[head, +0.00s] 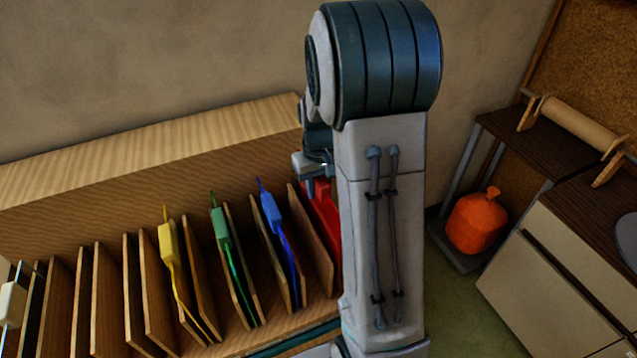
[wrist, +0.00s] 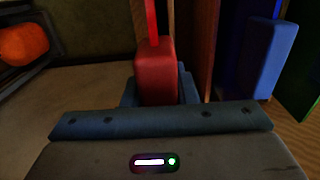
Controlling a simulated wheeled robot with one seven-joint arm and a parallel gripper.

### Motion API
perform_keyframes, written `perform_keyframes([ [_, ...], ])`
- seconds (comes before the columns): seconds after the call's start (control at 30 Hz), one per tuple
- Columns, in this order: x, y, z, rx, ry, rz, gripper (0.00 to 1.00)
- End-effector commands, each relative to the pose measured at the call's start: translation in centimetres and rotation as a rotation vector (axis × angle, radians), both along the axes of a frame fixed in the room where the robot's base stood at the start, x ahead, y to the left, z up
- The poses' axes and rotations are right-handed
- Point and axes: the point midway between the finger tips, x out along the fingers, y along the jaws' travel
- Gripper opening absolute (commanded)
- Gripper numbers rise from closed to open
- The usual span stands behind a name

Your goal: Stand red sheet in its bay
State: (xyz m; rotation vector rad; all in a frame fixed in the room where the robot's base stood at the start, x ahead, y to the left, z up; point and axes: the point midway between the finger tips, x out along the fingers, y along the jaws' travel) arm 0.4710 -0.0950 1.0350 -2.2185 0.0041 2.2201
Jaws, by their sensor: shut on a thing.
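The red sheet (head: 328,222) is at the right end of the wooden rack, partly hidden behind my arm in the head view. Its red grip block shows in the wrist view (wrist: 155,75), with a thin bright red edge rising behind it. My gripper (wrist: 158,92) is shut on this red block; the two dark fingers sit on either side of it. The sheet looks upright beside a wooden divider (head: 311,240). Whether its lower edge rests on the rack floor is hidden.
The rack holds a blue sheet (head: 280,235), a green sheet (head: 228,250) and a yellow sheet (head: 172,270), with a white block (head: 12,304) at the far left. Several bays between are empty. An orange bag (head: 477,222) stands on the right, by a cabinet (head: 560,290).

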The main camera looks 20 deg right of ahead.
Motion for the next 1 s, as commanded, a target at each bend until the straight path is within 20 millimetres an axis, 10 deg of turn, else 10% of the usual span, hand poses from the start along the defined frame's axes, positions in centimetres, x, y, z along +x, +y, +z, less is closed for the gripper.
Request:
perform_keyframes([
  [1.0,0.1,0.0,-4.5,-0.001,-0.004,0.0,0.0],
])
